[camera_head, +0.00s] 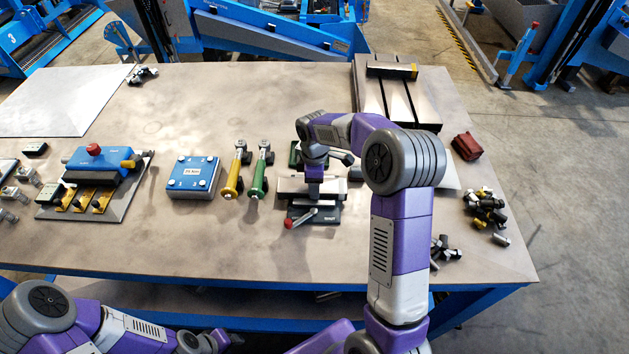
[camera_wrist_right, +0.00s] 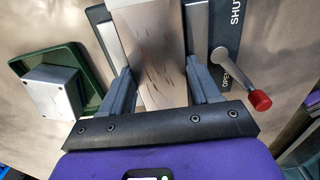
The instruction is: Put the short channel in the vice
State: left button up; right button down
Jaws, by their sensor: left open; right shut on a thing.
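The short channel (camera_wrist_right: 150,50) is a scuffed silver metal piece in the right wrist view. My right gripper (camera_head: 314,178) is shut on it, with one dark finger on each side. The vice (camera_head: 328,216) is under the gripper at the table's front middle. In the right wrist view, its pale jaws flank the channel, which lies along the gap. I cannot tell how deep it sits. The vice's red-knobbed lever (camera_wrist_right: 239,76) points toward the word OPEN. My left gripper (camera_head: 206,342) is open and empty, low in the head view before the table's front edge.
A green tray (camera_wrist_right: 80,60) with a grey block stands beside the vice. Green (camera_head: 258,172) and yellow (camera_head: 234,174) handled tools and a blue block (camera_head: 194,176) are to the left. Loose dark parts (camera_head: 487,208) lie right. The front-left tabletop is clear.

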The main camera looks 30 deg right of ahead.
jog(key=shift+c, duration=1.2)
grip_release()
notch_tip(320, 180, up, 12)
jog(key=p, duration=0.2)
jog(key=shift+r, duration=0.15)
